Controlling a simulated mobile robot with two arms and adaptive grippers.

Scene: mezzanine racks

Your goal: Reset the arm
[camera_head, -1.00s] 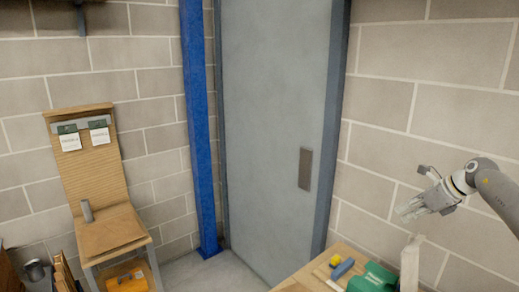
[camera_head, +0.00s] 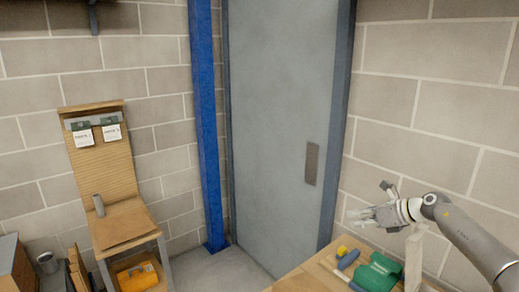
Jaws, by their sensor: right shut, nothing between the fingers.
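My right gripper (camera_head: 362,217) shows at the right of the head view, at the end of my grey arm that comes in from the right edge. It is shut and holds nothing. It is raised above a wooden table, in front of the block wall, with its fingers pointing left. My left gripper is not in view.
The wooden table (camera_head: 297,284) at the bottom right bears a green object (camera_head: 378,272), a blue item (camera_head: 348,259) and a small yellow one (camera_head: 341,251). A grey door (camera_head: 275,120) and blue post (camera_head: 205,120) stand behind.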

